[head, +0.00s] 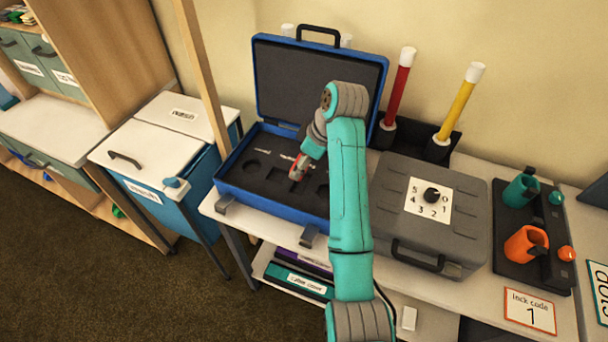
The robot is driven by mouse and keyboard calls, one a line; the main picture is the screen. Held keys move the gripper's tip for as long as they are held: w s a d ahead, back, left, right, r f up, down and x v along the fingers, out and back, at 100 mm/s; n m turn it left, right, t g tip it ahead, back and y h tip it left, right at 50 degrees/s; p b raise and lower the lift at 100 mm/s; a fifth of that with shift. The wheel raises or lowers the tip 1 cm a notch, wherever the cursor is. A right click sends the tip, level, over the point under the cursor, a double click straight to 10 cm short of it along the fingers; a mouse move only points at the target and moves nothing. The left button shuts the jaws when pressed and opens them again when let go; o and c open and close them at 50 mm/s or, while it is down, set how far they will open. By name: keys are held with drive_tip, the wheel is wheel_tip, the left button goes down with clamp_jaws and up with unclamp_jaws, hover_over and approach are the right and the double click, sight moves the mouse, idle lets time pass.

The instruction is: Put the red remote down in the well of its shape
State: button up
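The open blue case (228,190) stands on the table, its lid up at the back. Its dark foam floor has several wells, among them a round well (252,167) at the left and a well (322,191) at the right. Small white labels lie behind the wells. My gripper (298,172) points down over the middle of the foam. A small red thing, seemingly the red remote (299,165), shows between its fingers, which look shut on it. The arm and gripper hide part of the foam. I cannot tell whether the remote touches the foam.
A grey case (463,205) with a dial stands right of the blue case. Red (398,87) and yellow (461,100) sticks stand behind. A black tray (555,272) holds teal and orange pieces. A wooden post (204,75) rises at the left.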

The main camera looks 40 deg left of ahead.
drive_tip(key=shift+f, duration=2.8)
drive_tip(key=shift+f, duration=0.25)
drive_tip(key=o, duration=1.2)
drive_tip(key=shift+c, duration=0.2)
